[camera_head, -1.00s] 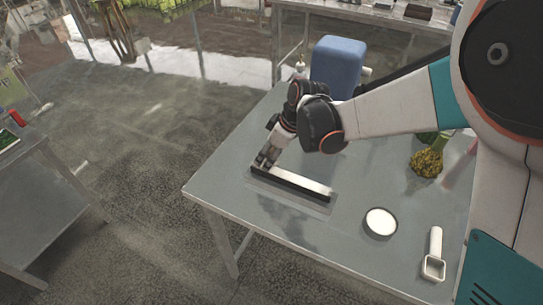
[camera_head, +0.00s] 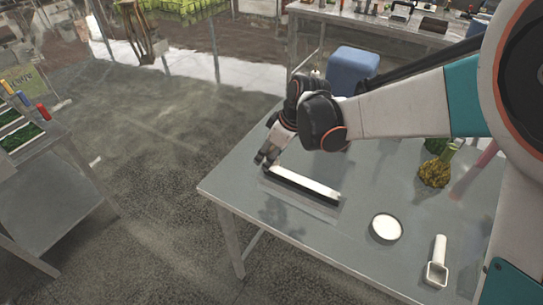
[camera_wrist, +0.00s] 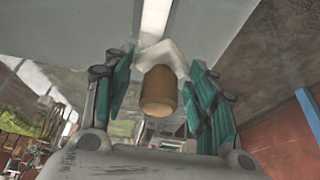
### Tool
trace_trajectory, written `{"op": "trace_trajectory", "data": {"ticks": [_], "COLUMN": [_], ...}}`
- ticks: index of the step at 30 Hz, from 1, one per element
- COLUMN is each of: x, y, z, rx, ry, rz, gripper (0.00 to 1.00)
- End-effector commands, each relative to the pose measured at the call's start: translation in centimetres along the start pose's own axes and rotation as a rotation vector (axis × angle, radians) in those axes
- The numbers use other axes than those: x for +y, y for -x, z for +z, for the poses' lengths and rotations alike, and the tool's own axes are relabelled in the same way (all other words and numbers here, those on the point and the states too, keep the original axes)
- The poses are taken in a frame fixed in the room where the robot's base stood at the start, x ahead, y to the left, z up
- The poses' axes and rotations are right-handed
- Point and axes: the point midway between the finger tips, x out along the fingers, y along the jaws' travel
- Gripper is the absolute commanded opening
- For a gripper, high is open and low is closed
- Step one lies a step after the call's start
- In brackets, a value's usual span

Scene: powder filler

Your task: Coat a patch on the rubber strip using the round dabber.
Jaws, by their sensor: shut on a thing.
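The rubber strip (camera_head: 303,185) lies on the grey table, a long dark bar with a white top face. It also shows as a pale band at the top of the wrist view (camera_wrist: 156,18). My gripper (camera_head: 265,158) is at the strip's far left end, pointing down. In the wrist view its teal-padded fingers (camera_wrist: 160,85) stand either side of the round dabber (camera_wrist: 158,92), which has a brown cylindrical handle and a pale flared part beyond it. The dabber is hidden in the head view. I cannot tell whether it touches the strip.
A round dish of white powder (camera_head: 386,228) and a white square-framed tool (camera_head: 437,262) lie at the table's right front. A yellow-green bushy thing (camera_head: 434,172) is at the right, and a blue block-like object (camera_head: 352,70) stands behind. The table's left front is clear.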

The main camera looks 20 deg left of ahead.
Motion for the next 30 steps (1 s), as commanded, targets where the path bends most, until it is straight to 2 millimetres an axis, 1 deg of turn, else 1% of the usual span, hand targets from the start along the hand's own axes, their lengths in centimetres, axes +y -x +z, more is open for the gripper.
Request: {"op": "trace_trajectory", "data": {"ticks": [1,3,9,12,30], "x": [0.0,0.1,0.1,0.1,0.2], "y": [0.7,1.2,2.7,3.1,3.2], "z": [-0.3,-0.7,-1.5,-1.8,-1.7], "rx": [0.000,0.000,0.000,0.000,0.000], "ry": [-0.001,-0.002,-0.006,-0.008,-0.012], "rz": [0.001,0.001,0.003,0.004,0.005], "gripper": [0.26,0.26,0.26,0.26,0.26]}}
